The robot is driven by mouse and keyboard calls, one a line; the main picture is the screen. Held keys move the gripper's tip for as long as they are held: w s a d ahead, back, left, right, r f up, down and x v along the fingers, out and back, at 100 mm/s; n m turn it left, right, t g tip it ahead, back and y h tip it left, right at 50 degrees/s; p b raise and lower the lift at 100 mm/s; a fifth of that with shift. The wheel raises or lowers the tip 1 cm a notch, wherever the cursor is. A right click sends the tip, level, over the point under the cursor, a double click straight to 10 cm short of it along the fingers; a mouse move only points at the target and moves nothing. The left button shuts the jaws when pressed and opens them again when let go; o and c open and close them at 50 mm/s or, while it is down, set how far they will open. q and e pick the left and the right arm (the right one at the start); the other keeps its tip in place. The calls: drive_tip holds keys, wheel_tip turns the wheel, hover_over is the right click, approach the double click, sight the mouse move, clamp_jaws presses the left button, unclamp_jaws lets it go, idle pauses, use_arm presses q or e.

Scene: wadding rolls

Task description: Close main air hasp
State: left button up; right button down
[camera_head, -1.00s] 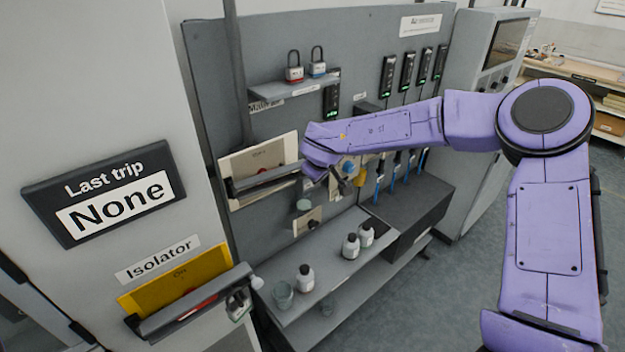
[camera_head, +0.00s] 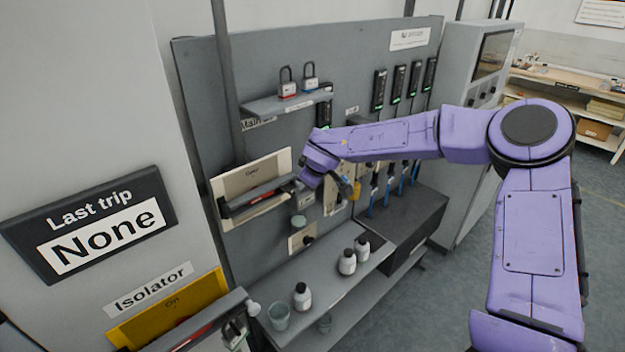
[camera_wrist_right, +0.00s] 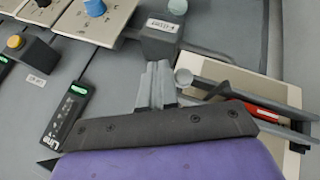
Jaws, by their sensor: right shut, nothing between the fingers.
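The main air hasp appears to be the dark grey bar (camera_head: 262,193) on a beige plate (camera_head: 250,172) on the grey panel. In the right wrist view its bar (camera_wrist_right: 283,125) has a red strip and a round pale knob (camera_wrist_right: 183,77) at its near end. My right gripper (camera_wrist_right: 158,72) is shut and empty, its fingers just left of that knob; I cannot tell whether they touch it. In the head view the purple wrist sits at the bar's right end and hides part of it. My left gripper is out of view.
A yellow isolator plate (camera_head: 170,312) with its own hasp is at the lower left. A shelf with two padlocks (camera_head: 287,82) is above. Small bottles (camera_head: 347,262) and a cup (camera_head: 279,316) stand on the lower shelf. A grey block (camera_wrist_right: 160,42) is close beyond my fingertips.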

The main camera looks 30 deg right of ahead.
drive_tip(key=s+a+r+b, duration=0.1)
drive_tip(key=s+a, duration=0.4)
drive_tip(key=s, duration=0.7)
drive_tip(key=shift+s+r, duration=0.35)
drive_tip(key=shift+r, duration=0.25)
drive_tip(key=shift+s+a+r, duration=0.1)
drive_tip(key=shift+a, duration=0.05)
drive_tip(key=shift+s, duration=0.1)
